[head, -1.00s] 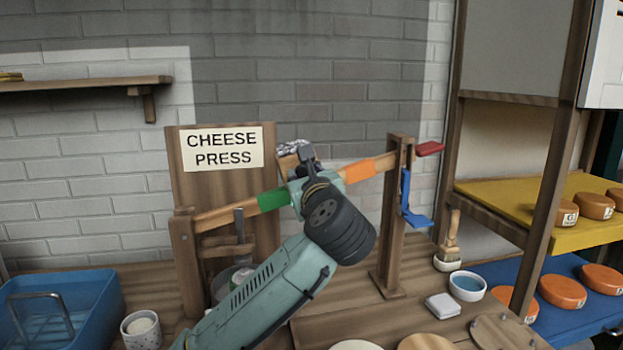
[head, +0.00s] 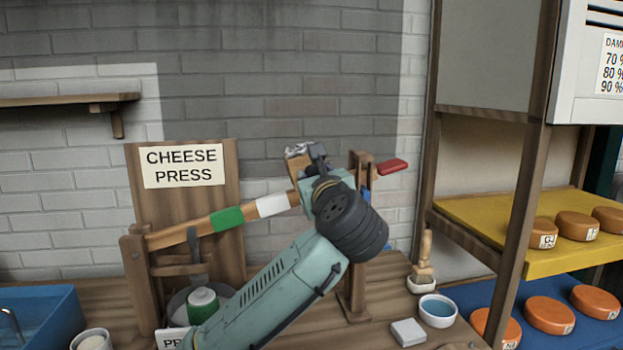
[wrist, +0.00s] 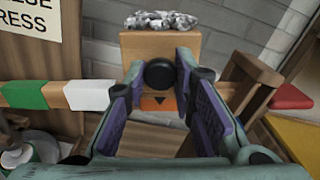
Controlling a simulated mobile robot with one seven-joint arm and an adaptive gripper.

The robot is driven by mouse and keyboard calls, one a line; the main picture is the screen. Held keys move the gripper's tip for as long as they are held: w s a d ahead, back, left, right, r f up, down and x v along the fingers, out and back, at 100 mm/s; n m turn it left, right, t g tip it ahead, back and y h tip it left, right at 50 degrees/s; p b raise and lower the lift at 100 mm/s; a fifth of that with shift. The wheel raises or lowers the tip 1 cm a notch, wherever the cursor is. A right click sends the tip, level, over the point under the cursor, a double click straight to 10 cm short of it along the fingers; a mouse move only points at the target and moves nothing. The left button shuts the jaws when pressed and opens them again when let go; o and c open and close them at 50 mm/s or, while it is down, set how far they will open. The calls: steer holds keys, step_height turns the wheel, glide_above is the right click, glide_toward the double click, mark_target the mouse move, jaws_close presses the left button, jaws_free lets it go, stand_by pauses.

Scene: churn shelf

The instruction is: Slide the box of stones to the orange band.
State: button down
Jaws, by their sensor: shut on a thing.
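The box of stones (head: 297,165) is a wooden box heaped with grey stones. It sits on the slanted beam of the cheese press, and in the wrist view the box (wrist: 182,43) shows upright. My gripper (wrist: 160,74) is shut on a round black knob (wrist: 159,73) at its front. In the head view my gripper (head: 318,160) hides much of the box. The orange band (wrist: 160,104) shows below the knob between my fingers, with a small dark triangle over it. In the head view the band is hidden behind my gripper.
The beam has a green band (head: 227,218) and a white band (head: 272,205) to the left. A wooden post (head: 360,165) and a red tab (head: 393,166) stand right of the box. A white-and-green container (head: 203,305) stands under the beam.

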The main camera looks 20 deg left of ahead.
steer(key=shift+w+d+r, duration=0.15)
steer(key=shift+w+d, duration=0.05)
steer(key=shift+d, duration=0.2)
steer(key=c, duration=1.4)
jaws_free()
steer(key=shift+a, duration=0.1)
steer(key=shift+o, duration=0.2)
steer(key=v, duration=1.2)
